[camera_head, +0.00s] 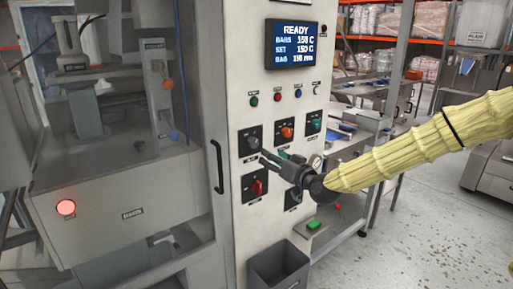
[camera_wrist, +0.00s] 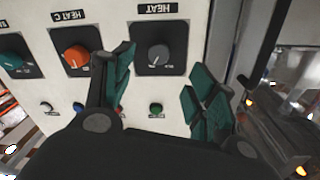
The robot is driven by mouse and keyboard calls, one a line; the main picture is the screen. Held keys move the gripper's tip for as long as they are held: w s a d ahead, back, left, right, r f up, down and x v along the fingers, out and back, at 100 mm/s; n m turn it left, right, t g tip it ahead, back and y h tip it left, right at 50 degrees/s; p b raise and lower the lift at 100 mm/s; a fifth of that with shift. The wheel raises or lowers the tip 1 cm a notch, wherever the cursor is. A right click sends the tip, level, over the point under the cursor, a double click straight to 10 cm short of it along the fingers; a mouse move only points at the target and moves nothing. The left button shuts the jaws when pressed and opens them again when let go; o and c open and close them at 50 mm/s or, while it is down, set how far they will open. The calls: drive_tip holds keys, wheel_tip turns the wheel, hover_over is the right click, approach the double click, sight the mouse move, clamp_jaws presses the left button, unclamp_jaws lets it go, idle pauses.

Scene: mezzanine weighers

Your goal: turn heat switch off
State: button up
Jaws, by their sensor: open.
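The heat switch (camera_head: 252,141) is a grey rotary knob on a dark square plate, at the left of the upper row on the white panel. In the wrist view the same knob (camera_wrist: 158,53) sits under a label reading HEAT, with its pointer roughly upright in that picture. My gripper (camera_head: 273,160) is in front of the panel, a little below and right of the knob. In the wrist view its teal-padded fingers (camera_wrist: 160,76) are spread and empty, one to each side of the knob's line. No contact with the knob shows.
An orange knob (camera_head: 287,132) labelled HEAT C and a teal knob (camera_head: 314,125) are beside it. A red switch (camera_head: 257,187) is below. The display (camera_head: 293,44) reads READY. A door handle (camera_head: 217,167) stands left; a grey bin (camera_head: 279,268) hangs below.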

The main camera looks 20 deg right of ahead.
sight(255, 145)
drive_tip(key=shift+r+p+x, duration=0.2)
drive_tip(key=shift+p+x, duration=0.6)
drive_tip(key=shift+x, duration=1.9)
drive_tip(key=shift+r+p+x, duration=0.15)
drive_tip(key=shift+p+x, duration=0.65)
drive_tip(key=shift+x, duration=1.95)
drive_tip(key=shift+d, duration=0.1)
drive_tip(key=c, duration=1)
